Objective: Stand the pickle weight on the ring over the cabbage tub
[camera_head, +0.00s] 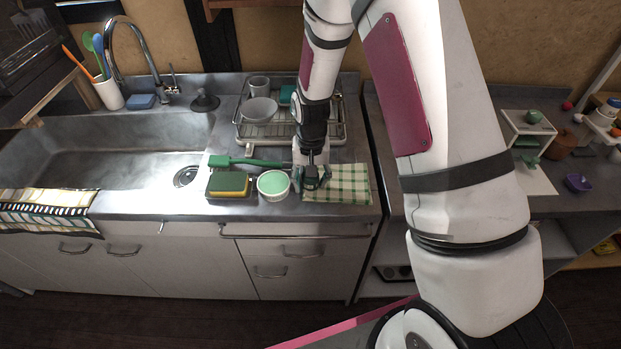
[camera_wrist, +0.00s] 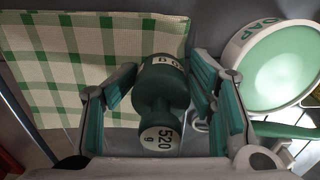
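The weight (camera_wrist: 165,95), dark green with a narrow neck and "520 g" on its pale end, is between the fingers of my gripper (camera_wrist: 166,75) in the wrist view. The fingers lie close on both sides of its wide part; I cannot tell whether they touch it. In the head view my gripper (camera_head: 312,180) is low at the left end of a green-checked cloth (camera_head: 345,184) on the sink counter, and the weight is hardly distinguishable there. I cannot make out the ring or the cabbage tub for certain; small items stand on the right counter (camera_head: 550,202).
A round green-topped soap tub (camera_head: 273,185) is just left of my gripper, beside a yellow-green sponge (camera_head: 228,184) and a green brush (camera_head: 240,162). A dish rack (camera_head: 245,133) stands behind.

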